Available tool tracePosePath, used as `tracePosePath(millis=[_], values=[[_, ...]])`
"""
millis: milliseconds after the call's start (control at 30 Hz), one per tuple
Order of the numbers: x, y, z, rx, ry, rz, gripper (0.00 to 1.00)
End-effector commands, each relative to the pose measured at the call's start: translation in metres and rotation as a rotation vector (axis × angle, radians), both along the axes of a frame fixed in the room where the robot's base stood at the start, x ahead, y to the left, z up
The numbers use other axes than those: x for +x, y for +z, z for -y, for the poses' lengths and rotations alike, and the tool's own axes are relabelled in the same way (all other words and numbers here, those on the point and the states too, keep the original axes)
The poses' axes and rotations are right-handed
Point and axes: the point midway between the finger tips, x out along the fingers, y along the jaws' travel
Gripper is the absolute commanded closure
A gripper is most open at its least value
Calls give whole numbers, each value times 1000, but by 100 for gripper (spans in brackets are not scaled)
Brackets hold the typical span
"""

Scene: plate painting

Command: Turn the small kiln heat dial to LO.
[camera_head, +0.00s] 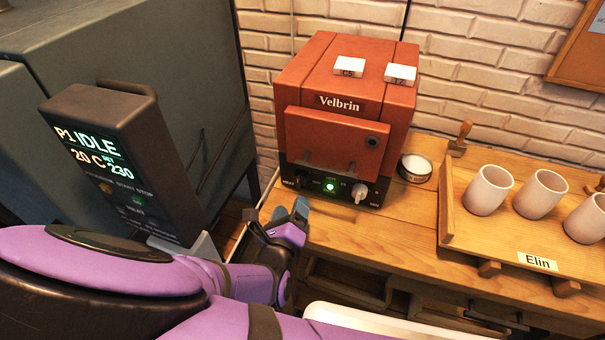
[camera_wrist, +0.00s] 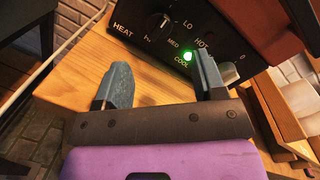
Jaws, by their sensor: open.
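The small kiln (camera_head: 340,112), red and marked Velbrin, stands on the wooden bench. Its black front panel carries the dark heat dial (camera_head: 298,181) at left, a lit green lamp (camera_head: 330,187) and a pale knob (camera_head: 360,192) at right. In the wrist view the heat dial (camera_wrist: 158,22) lies beyond the fingers, by the HEAT, LO and MED lettering; I cannot tell its setting for sure. My gripper (camera_head: 290,212) is open and empty, below and in front of the panel. Its fingers (camera_wrist: 162,80) are apart from the dial. The right finger partly covers the pale knob (camera_wrist: 229,73).
A large grey kiln with a control box (camera_head: 125,160) reading IDLE stands at left. Two white blocks (camera_head: 350,67) lie on the small kiln. A round tin (camera_head: 414,167) and a wooden tray (camera_head: 447,205) with white cups are at right. Bench between is clear.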

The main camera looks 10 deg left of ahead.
Motion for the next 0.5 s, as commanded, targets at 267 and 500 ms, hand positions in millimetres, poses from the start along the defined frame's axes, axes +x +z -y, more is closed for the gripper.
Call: tracePosePath(millis=[267, 500], values=[[50, 0, -2, 0, -1, 1, 36], [79, 0, -3, 2, -1, 0, 36]])
